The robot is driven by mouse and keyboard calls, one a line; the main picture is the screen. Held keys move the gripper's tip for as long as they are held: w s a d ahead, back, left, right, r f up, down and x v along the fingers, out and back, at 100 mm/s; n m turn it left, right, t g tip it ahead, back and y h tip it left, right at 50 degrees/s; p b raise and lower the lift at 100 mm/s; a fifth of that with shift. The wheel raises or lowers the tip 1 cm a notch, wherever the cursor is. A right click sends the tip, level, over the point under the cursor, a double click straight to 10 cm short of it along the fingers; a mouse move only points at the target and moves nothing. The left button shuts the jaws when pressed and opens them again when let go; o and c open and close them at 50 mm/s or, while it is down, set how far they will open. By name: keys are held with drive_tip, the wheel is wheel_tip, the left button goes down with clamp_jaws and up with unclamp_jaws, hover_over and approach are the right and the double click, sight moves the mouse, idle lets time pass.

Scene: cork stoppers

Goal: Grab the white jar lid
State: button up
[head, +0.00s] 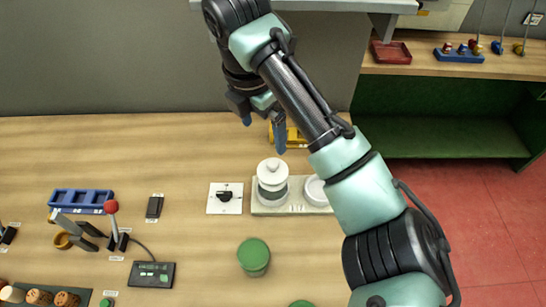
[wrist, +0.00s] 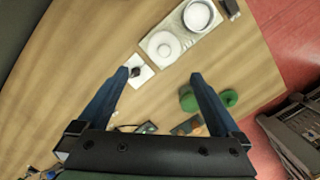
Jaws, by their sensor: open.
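The white jar lid (head: 271,169), round with a small knob, sits on top of a greyish jar (head: 273,190) on a pale board (head: 296,208). In the wrist view the lid (wrist: 164,46) shows from above, on the pale board, beyond my fingertips. My gripper (head: 264,131) is open and empty, held up behind the lid in the head view and apart from it. Both blue fingers show in the wrist view (wrist: 160,75), spread wide with nothing between them. The jar is mostly hidden under the lid in the wrist view.
A white round dish (head: 314,189) stands right of the jar on the same board, close to my arm. A white plate with a black knob (head: 225,195) lies at left. A green-topped container (head: 253,254) stands in front. A yellow object (head: 293,134) is partly hidden behind my gripper.

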hover_over(272, 163)
drive_tip(key=f, duration=0.4)
drive_tip(key=s+f, duration=0.1)
drive_tip(key=f, duration=0.2)
drive_tip(key=shift+a, duration=0.25)
drive_tip(key=shift+w+d+f+p, duration=0.1)
drive_tip(key=shift+w+f+p, duration=0.15)
drive_tip(key=shift+f, duration=0.75)
drive_tip(key=shift+w+d+f+p, duration=0.1)
drive_tip(key=shift+f+p, duration=0.1)
drive_tip(key=shift+f, duration=0.8)
drive_tip(key=shift+w+d+f+p, duration=0.1)
drive_tip(key=shift+w+f+p, duration=0.15)
drive_tip(key=shift+f, duration=0.75)
drive_tip(key=shift+c, duration=0.2)
drive_tip(key=c, duration=1)
drive_tip(key=shift+r, duration=0.1)
